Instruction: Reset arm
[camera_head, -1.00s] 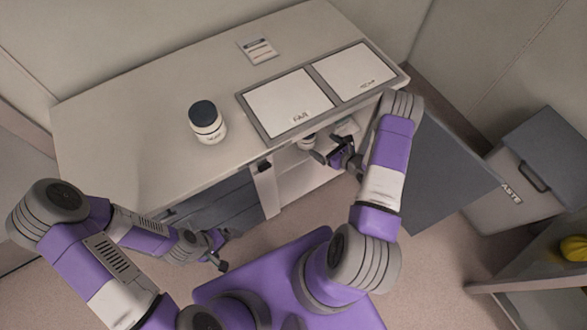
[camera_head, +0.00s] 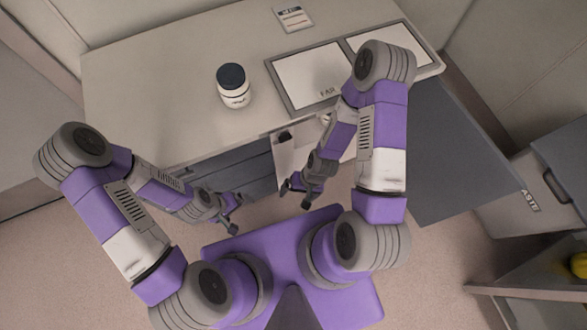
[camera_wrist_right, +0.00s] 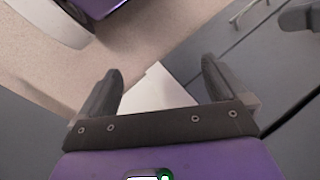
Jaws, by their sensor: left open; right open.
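My left gripper (camera_head: 230,213) is open and empty in front of the grey drawers, low in the head view. My right gripper (camera_head: 295,196) is open and hangs in front of the cabinet, pointing down toward my purple base. In the right wrist view, its two dark fingers (camera_wrist_right: 160,95) stand apart with nothing between them. Behind them I see a pale panel edge, floor and grey drawer fronts.
A white jar with a dark lid (camera_head: 233,86) stands on the counter (camera_head: 160,90). Two framed white panels (camera_head: 310,78) and a small card (camera_head: 293,18) lie beside it.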

